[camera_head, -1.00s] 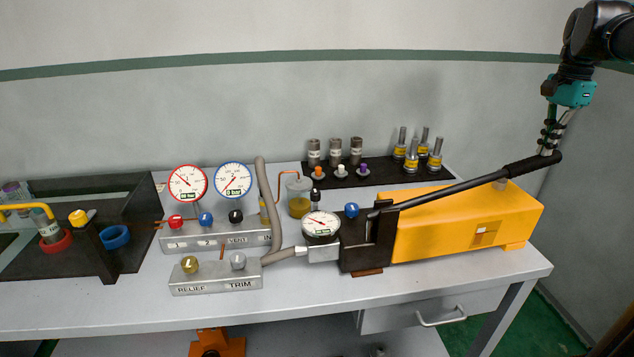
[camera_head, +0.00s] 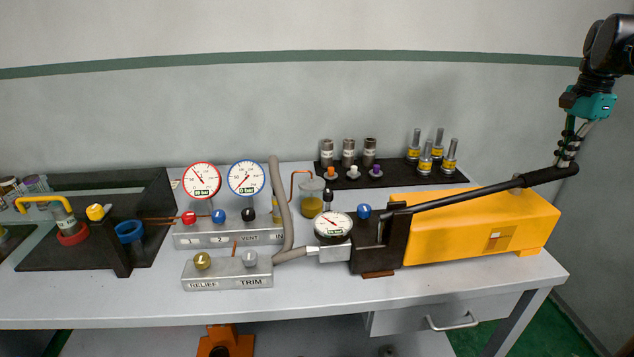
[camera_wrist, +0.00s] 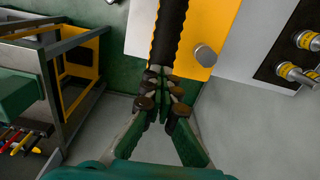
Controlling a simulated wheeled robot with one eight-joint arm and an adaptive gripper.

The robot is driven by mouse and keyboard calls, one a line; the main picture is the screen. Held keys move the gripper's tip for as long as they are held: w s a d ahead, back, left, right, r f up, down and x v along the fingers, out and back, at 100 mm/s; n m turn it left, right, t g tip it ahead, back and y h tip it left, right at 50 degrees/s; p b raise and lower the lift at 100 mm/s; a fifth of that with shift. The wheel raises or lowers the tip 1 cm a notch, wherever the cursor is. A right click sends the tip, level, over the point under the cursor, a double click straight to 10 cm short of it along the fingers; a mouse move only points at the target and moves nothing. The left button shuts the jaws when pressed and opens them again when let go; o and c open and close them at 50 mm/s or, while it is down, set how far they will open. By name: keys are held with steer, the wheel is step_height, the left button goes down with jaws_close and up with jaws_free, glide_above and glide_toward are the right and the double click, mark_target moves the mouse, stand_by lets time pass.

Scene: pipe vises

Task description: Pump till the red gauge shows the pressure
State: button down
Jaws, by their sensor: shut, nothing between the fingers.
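The red-rimmed gauge (camera_head: 201,181) stands on the valve block at centre left. Its needle points up and to the left; its small readout looks like 99 bar, but is hard to read. The yellow pump (camera_head: 480,228) lies on the bench at right. Its black lever (camera_head: 460,198) slopes up to the right, ending in a ribbed grip that also shows in the wrist view (camera_wrist: 168,35). My gripper (camera_head: 565,160) is shut and empty, with its fingertips (camera_wrist: 162,88) at the top of the grip near its end. I cannot tell if they touch it.
The blue-rimmed gauge (camera_head: 246,177) reads 0 bar. A white dial gauge (camera_head: 333,226) sits beside the pump. The relief and trim block (camera_head: 228,271) is in front. Metal fittings (camera_head: 348,152) stand on a dark mat behind. A dark fixture (camera_head: 155,205) is at left.

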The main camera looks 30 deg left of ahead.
steer(key=shift+f, duration=0.45)
steer(key=shift+r, duration=0.55)
step_height(320, 180, up, 7)
steer(key=s+a, duration=0.1)
steer(key=shift+a+r, duration=0.2)
step_height(320, 180, up, 5)
stand_by(0.6)
steer(key=shift+s, duration=0.1)
